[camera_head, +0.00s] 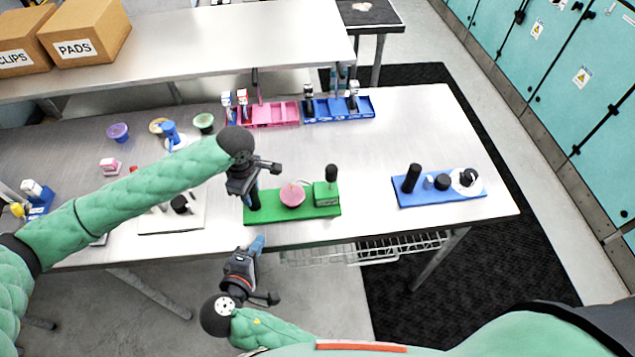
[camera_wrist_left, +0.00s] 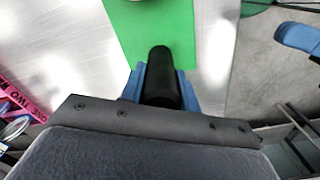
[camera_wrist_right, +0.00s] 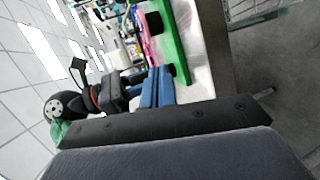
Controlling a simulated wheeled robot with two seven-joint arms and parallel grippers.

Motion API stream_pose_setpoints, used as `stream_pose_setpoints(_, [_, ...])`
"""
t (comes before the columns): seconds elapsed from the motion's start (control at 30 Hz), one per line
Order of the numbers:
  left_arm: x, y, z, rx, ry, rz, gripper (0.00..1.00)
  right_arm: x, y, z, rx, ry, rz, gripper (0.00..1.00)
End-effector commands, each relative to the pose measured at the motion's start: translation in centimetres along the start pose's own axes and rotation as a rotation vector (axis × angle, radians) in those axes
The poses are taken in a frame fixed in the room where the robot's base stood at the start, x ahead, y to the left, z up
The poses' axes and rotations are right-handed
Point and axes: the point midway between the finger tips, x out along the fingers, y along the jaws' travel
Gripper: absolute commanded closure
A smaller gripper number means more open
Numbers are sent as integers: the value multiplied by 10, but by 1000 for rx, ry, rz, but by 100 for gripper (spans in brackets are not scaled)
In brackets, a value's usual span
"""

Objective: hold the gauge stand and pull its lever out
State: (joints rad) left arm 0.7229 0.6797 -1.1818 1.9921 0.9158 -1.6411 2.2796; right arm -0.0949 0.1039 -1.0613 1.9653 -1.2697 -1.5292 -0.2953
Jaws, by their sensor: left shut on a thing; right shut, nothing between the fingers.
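The gauge stand is a green base (camera_head: 272,213) near the table's front edge, with a pink round gauge (camera_head: 292,194) in its middle. A green block (camera_head: 325,195) with an upright black-knobbed lever (camera_head: 331,173) stands at its right end. My left gripper (camera_head: 253,193) is shut on the black post at the stand's left end. In the left wrist view the black post (camera_wrist_left: 162,78) sits between the blue fingers, above the green base (camera_wrist_left: 150,25). My right gripper (camera_head: 258,243) is shut and empty, in front of the table edge. The stand's green edge (camera_wrist_right: 172,35) shows beyond its fingers (camera_wrist_right: 155,88).
A blue stand (camera_head: 410,198) with a black post is on the right of the table. Pink (camera_head: 275,115) and blue (camera_head: 340,109) trays lie at the back. A wire basket (camera_head: 320,252) hangs under the front edge. Bare table lies between the green and blue stands.

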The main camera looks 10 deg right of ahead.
Motion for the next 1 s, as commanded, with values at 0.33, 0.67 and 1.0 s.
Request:
stream_pose_setpoints(0.33, [0, 0, 0, 0, 0, 1, 100, 32, 67, 56, 29, -132, 294, 100])
stream_pose_setpoints(0.67, [-1, 0, 0, 0, 0, 1, 100, 33, 71, 60, 32, -140, 311, 100])
stream_pose_setpoints(1.0, [-1, 0, 0, 0, 0, 1, 100, 55, 78, 63, 31, -140, 314, 100])
